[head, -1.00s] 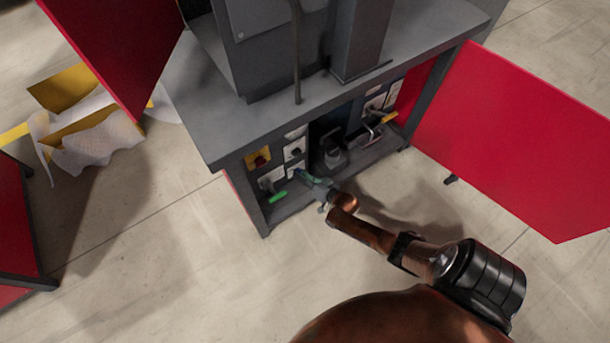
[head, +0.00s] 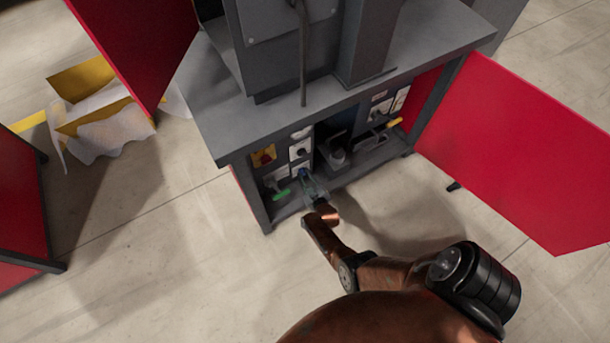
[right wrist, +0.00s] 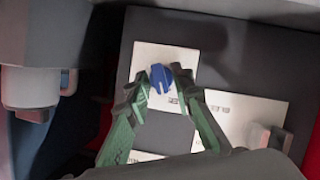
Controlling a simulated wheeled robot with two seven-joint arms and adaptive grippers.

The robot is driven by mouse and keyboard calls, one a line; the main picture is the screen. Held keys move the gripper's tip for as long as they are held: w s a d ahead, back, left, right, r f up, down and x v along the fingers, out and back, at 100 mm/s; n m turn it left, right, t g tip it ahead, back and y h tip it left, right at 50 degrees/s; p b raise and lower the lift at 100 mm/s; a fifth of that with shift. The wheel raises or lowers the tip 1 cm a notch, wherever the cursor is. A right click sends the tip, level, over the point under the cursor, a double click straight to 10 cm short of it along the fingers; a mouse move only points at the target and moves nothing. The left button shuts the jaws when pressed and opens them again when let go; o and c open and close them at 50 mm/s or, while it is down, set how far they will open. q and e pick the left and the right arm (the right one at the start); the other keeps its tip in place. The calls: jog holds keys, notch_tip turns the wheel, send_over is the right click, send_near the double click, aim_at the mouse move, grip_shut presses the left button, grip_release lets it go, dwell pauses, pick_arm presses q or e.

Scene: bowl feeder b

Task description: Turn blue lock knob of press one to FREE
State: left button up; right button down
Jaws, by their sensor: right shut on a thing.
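The blue lock knob (right wrist: 160,77) sits on a white label plate (right wrist: 148,60) in the right wrist view. My right gripper (right wrist: 161,76) has its green fingers on both sides of the knob and is shut on it. In the head view my right gripper (head: 306,176) reaches into the open lower bay of the press cabinet (head: 230,160), at the panel, and the knob is small there. The printing on the plate is too blurred to read, so I cannot tell the knob's setting. My left gripper is not in view.
A green handle (head: 281,195) lies left of my gripper, and a red knob on a yellow plate (head: 263,156) is above it. A yellow-ended handle (head: 393,123) is at the right of the bay. An open red door (head: 515,150) stands right. Floor in front is clear.

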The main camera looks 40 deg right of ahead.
jog(key=shift+a+f+n+h+b, duration=0.15)
jog(key=shift+n+h+b, duration=0.25)
jog(key=shift+n, duration=0.2)
jog(key=shift+a+f+n+h+b, duration=0.15)
jog(key=shift+n+h+b, duration=0.15)
jog(key=shift+n+b, duration=0.25)
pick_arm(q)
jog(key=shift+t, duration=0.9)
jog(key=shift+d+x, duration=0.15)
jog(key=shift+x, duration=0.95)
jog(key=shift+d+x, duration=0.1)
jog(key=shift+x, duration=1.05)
pick_arm(e)
jog(key=shift+d+r+n+h, duration=0.1)
jog(key=shift+n+h, duration=0.2)
jog(key=shift+n, duration=0.15)
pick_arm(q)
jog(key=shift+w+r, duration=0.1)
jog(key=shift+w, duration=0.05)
pick_arm(e)
jog(key=c, duration=2)
grip_release()
jog(key=shift+r, duration=0.1)
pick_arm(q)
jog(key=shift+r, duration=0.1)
pick_arm(e)
jog(key=shift+d+r, duration=0.1)
